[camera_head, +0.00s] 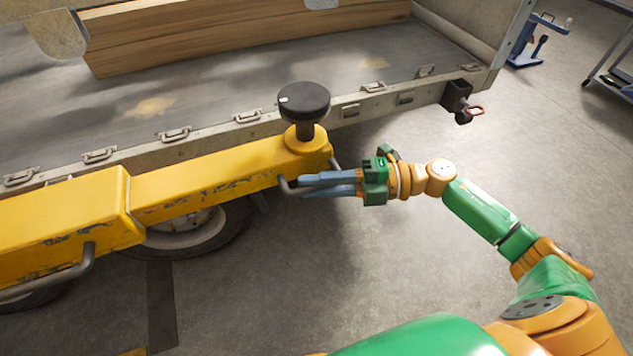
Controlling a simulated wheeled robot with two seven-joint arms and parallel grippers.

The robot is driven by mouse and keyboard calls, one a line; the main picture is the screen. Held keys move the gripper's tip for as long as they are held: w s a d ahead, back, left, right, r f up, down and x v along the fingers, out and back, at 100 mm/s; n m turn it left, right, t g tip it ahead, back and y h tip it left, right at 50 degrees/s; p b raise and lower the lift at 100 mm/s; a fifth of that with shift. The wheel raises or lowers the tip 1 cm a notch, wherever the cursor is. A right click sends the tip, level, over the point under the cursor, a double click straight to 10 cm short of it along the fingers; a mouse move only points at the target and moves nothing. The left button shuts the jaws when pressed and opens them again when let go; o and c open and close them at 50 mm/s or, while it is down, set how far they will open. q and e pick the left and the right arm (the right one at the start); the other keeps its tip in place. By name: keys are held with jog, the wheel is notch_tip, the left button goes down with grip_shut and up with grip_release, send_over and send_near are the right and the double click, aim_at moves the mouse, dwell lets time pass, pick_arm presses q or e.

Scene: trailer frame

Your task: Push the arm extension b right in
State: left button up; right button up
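The yellow arm extension (220,175) comes out of a thicker yellow outer arm (65,225) on the left, and a clear length of it shows outside that arm. A round black pad (304,101) stands on its right end. A grey bar handle (290,186) is fixed at that end. My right gripper (292,184) reaches in from the right, with its blue-grey fingers at the handle. The fingers look close together around the handle, but I cannot tell how firmly they hold it. My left gripper is not in view.
A trailer bed (210,95) with a metal edge and latches lies behind the arm, carrying wooden beams (230,30). A wheel (185,235) sits under the arm. A blue stand (535,45) is at the upper right. The floor (420,270) around my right arm is clear.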

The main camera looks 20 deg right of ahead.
grip_shut()
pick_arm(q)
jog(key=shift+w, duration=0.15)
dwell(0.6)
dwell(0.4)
